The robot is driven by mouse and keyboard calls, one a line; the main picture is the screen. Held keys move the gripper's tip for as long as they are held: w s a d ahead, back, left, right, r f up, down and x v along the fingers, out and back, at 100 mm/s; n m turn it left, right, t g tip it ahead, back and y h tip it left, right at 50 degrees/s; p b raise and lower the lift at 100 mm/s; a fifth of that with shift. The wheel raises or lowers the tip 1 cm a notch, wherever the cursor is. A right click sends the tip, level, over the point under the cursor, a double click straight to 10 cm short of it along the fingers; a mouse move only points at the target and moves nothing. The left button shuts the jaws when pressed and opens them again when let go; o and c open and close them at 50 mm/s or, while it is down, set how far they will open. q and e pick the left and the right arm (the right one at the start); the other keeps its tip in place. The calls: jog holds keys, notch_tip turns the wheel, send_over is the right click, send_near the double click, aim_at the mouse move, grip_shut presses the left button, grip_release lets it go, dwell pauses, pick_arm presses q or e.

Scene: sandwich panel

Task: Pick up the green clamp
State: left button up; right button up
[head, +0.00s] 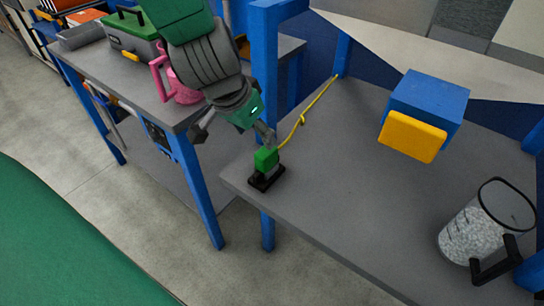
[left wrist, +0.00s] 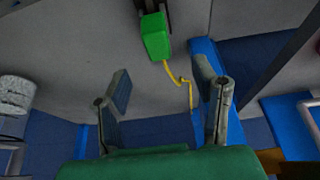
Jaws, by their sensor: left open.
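The green clamp (head: 266,159) stands on a black base (head: 267,178) near the left front corner of the grey table (head: 330,205). A yellow cord (head: 305,115) runs from behind it towards the back post. In the left wrist view the green clamp (left wrist: 156,36) is at the top centre, beyond the fingertips. My left gripper (left wrist: 163,85) is open, with nothing between its fingers. In the head view its fingers are just above and behind the clamp; whether they touch it I cannot tell. My right gripper is not in view.
A blue box with a yellow front (head: 414,137) and a clear jug of white granules (head: 470,235) are further right on the table. A pink jug (head: 177,82) and a green-lidded toolbox (head: 132,38) stand on the left bench. Blue posts (head: 267,75) flank the table. The table's middle is clear.

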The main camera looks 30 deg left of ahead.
aim_at(266, 151)
pick_arm(q)
jog(key=b+x, duration=0.1)
jog(key=x, duration=0.4)
jog(key=shift+f+b, duration=0.2)
jog(key=shift+b, duration=0.1)
jog(key=shift+w+d+f, duration=0.15)
jog(key=shift+f, duration=0.1)
jog(key=b+x, duration=0.2)
jog(key=x, duration=0.2)
jog(key=shift+d+f+b, duration=0.1)
jog(key=shift+f+b, duration=0.1)
jog(key=shift+b, duration=0.1)
jog(key=shift+w+f, duration=0.25)
jog(key=shift+f, duration=0.1)
jog(key=shift+r, duration=0.1)
jog(key=shift+c, duration=1.1)
jog(key=c, duration=1)
